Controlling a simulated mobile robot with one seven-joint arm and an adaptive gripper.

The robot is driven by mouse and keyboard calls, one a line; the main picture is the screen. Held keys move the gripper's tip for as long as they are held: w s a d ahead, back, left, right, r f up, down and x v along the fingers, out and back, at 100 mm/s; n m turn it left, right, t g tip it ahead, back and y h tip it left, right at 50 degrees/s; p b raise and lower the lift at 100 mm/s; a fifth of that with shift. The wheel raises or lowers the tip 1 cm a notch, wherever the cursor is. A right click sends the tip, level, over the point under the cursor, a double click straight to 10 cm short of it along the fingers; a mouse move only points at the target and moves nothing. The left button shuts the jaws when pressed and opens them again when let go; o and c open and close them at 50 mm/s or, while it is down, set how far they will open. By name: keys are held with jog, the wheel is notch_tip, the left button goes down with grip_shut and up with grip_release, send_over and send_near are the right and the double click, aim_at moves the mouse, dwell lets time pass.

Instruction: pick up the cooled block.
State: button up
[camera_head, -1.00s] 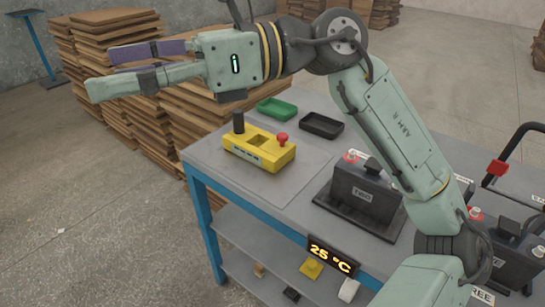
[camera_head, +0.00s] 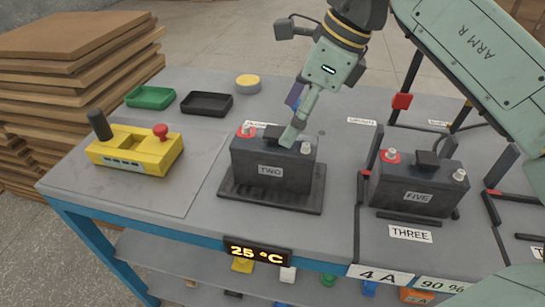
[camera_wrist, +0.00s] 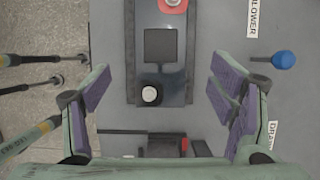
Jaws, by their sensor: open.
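A dark battery block labelled TWO (camera_head: 271,172) stands upright on a black plate (camera_head: 232,192), with a red terminal, a black raised grip on top and a pale terminal. A display on the bench edge below it (camera_head: 257,251) reads 25 °C. My gripper (camera_head: 294,124) points down over the block in the head view, one finger overlapping its top; whether it touches cannot be told. In the wrist view my open gripper (camera_wrist: 162,92) has its purple-padded fingers spread wide on both sides of the block (camera_wrist: 172,83), with nothing between the pads touching them.
Another battery, FIVE (camera_head: 418,196), stands right of the block at the place marked THREE, between dark guide posts. A yellow control box (camera_head: 135,150), a green tray (camera_head: 150,97) and a black tray (camera_head: 206,104) lie left. Board stacks (camera_head: 75,75) stand beyond the bench.

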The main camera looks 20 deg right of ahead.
aim_at(281, 131)
jog(key=x, duration=0.3)
jog(key=p+x, duration=0.1)
jog(key=x, duration=0.3)
jog(key=shift+w+a+f, duration=0.1)
jog(key=shift+w+a, duration=0.2)
jog(key=shift+c, duration=0.4)
grip_shut()
dwell(0.4)
